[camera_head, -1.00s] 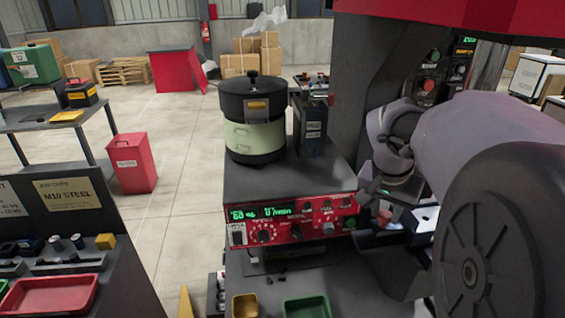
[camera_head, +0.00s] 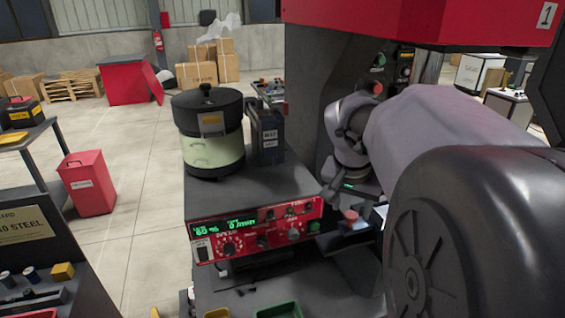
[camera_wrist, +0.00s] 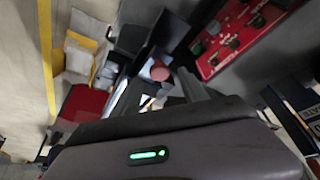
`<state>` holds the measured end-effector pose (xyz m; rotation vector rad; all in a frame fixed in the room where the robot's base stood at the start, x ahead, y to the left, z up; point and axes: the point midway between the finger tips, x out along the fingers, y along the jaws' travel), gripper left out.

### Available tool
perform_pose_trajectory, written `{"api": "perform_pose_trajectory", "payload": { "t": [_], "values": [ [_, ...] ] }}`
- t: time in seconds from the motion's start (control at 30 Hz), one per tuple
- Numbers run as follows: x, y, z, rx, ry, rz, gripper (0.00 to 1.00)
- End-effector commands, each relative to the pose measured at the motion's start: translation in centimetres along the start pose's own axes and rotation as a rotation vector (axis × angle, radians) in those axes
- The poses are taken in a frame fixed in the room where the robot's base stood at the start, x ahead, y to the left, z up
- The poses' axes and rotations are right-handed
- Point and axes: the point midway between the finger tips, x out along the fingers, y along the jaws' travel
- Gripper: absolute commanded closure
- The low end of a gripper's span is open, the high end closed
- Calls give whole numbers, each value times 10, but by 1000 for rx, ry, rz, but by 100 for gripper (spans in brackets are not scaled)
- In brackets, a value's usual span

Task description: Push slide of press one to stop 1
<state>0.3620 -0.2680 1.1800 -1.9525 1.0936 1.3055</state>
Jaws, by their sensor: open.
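Press one (camera_head: 420,22) has a red head marked 1 on a dark grey column, at the right in the head view. A slide with a round red knob (camera_head: 351,215) sits low at the press, right of the red control panel. The knob also shows in the wrist view (camera_wrist: 159,71), just beyond the fingers. My gripper (camera_head: 332,193) is open near the knob, above and slightly left of it in the head view. In the wrist view my gripper (camera_wrist: 155,92) has its fingers apart with nothing held. Contact with the knob cannot be told. The stop marks are not readable, and my arm hides part of the slide.
A bowl feeder (camera_head: 210,130) stands on the grey bench left of the press. The control panel (camera_head: 258,230) reads 60 %. A green tray (camera_head: 278,311) lies below it. A red bin (camera_head: 87,182) stands on open floor at the left.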

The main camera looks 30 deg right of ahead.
Motion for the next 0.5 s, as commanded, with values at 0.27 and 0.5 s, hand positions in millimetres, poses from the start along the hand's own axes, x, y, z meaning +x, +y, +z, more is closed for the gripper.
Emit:
{"api": "perform_pose_trajectory", "payload": {
  "t": [0.27,0.5],
  "values": [
    [-101,0,-4,-1,4,-2,49],
    [-142,0,-1,-1,1,0,49]
  ]
}}
